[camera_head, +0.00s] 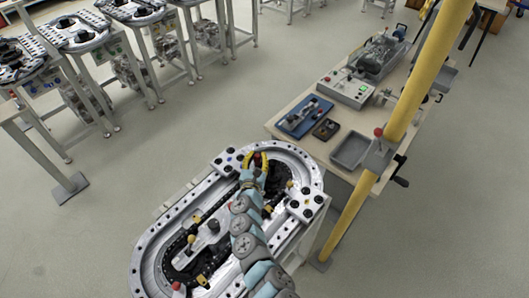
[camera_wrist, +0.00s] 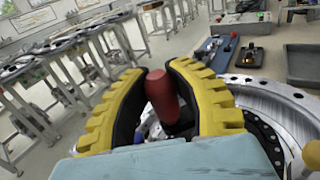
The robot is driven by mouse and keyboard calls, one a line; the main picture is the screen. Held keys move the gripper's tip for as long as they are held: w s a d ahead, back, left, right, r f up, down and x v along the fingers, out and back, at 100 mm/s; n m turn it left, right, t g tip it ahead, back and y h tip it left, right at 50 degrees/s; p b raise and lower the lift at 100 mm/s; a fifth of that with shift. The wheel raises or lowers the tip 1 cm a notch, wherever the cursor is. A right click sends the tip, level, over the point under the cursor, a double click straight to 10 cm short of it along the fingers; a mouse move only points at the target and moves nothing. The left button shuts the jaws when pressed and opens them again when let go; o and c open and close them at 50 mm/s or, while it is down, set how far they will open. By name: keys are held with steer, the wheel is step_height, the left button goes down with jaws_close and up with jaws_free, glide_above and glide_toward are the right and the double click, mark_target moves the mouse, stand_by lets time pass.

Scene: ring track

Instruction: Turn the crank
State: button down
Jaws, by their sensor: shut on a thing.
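The crank's red upright handle (camera_wrist: 162,98) stands between the two yellow-and-black fingers of my gripper (camera_wrist: 158,74) in the wrist view. The fingers curve in around it from both sides, and its rounded top shows. In the head view my gripper (camera_head: 256,160) is at the far end of the oval ring track (camera_head: 146,248), with the red handle mostly hidden between the fingers. The crank's arm and pivot are hidden below my gripper and wrist.
A workbench (camera_head: 318,148) to the right holds a blue tray (camera_head: 304,117), a grey control box (camera_head: 347,88) and a grey bin (camera_head: 350,150). More track tables (camera_head: 81,33) stand at the back left. The floor between is clear.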

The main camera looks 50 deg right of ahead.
steer(key=shift+a+n+t+y, duration=0.15)
steer(key=shift+n+t+y, duration=0.15)
stand_by(0.5)
steer(key=c, duration=0.9)
jaws_free()
steer(key=shift+o, duration=0.2)
steer(key=shift+s+a, duration=0.15)
steer(key=shift+v, duration=5.9)
